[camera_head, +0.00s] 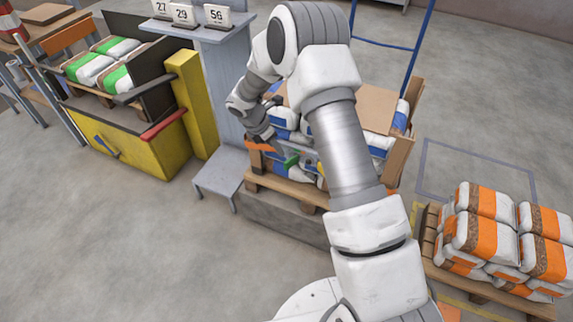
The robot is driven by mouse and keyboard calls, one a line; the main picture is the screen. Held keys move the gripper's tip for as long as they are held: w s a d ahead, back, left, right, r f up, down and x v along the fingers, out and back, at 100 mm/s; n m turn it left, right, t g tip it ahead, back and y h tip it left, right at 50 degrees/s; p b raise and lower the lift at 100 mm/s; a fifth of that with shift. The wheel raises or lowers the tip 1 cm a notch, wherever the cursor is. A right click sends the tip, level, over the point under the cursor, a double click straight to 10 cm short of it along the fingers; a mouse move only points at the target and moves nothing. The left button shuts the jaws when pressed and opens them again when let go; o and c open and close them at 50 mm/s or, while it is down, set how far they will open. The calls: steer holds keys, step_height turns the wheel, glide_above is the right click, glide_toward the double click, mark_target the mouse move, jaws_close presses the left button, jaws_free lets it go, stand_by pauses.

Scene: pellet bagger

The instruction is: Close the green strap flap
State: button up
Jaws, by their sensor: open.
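A small green piece (291,161), which looks like the green strap flap, shows at the front of the stacked blue and white bags on the middle pallet. It is too small to tell how far it stands open. My gripper (284,150) is at the front of this stack, close to the green piece. My arm comes down over the stack and hides much of it. I cannot tell whether the fingers touch the flap. No held object shows in the gripper.
The middle pallet (283,187) carries bags and cardboard sheets (378,108). A grey step (221,170) and yellow post (190,100) stand left of it. Orange and white bags (480,240) lie on a pallet at right. A yellow machine (135,140) is at left. Floor at front left is clear.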

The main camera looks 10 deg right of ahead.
mark_target(286, 162)
steer(key=b+x, duration=0.2)
steer(key=x, duration=1)
steer(key=shift+f+b, duration=0.1)
steer(key=shift+b, duration=0.3)
jaws_close()
